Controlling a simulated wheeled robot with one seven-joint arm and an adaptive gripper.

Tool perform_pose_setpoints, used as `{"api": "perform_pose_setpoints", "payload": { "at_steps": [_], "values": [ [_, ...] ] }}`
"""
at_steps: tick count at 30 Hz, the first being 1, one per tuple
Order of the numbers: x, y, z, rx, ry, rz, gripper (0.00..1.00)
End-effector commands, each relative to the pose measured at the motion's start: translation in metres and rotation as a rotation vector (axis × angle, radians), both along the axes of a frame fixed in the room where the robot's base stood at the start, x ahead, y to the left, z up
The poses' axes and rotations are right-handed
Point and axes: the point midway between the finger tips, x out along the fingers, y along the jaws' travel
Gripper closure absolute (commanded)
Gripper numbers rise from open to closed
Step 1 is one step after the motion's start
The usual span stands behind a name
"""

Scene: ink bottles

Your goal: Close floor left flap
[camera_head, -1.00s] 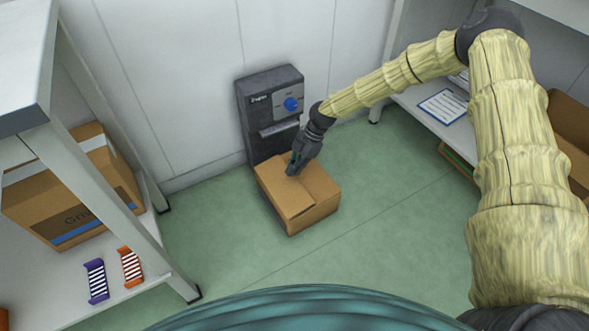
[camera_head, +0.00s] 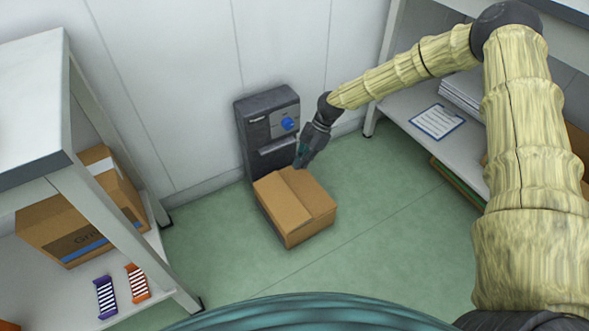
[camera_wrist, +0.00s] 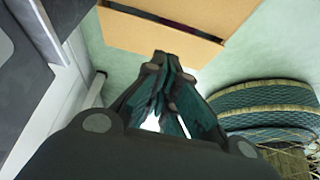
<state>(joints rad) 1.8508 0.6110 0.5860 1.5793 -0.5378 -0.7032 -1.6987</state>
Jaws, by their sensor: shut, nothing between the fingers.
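The brown cardboard box (camera_head: 309,228) stands on the green floor in front of a dark wall unit. Its left flap (camera_head: 279,205) lies nearly flat over the top, and the right flap (camera_head: 313,190) lies beside it along a seam. In the wrist view the box (camera_wrist: 135,33) shows at the top, with a narrow dark gap between its flaps. My gripper (camera_head: 300,164) is shut and empty, just above the box's far edge. Its fingertips (camera_wrist: 165,62) meet in the wrist view, apart from the flaps as far as I can tell.
The dark wall unit (camera_head: 267,122) with a blue knob stands close behind the box. A shelf with another box (camera_head: 85,225) is at the left. A shelf with a clipboard (camera_head: 437,122) is at the right. The floor in front is free.

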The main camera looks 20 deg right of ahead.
Motion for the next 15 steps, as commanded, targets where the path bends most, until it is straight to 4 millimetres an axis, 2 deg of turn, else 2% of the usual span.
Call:
{"api": "perform_pose_setpoints", "payload": {
  "at_steps": [1,3,7,15],
  "values": [
    [0.002,-0.005,0.009,0.0,-0.002,-0.001,1.0],
    [0.003,-0.009,0.014,-0.001,-0.001,0.0,1.0],
    [0.003,-0.007,0.017,-0.015,0.001,0.004,1.0],
    [-0.005,0.029,0.01,-0.159,-0.002,0.023,1.0]
  ]
}}
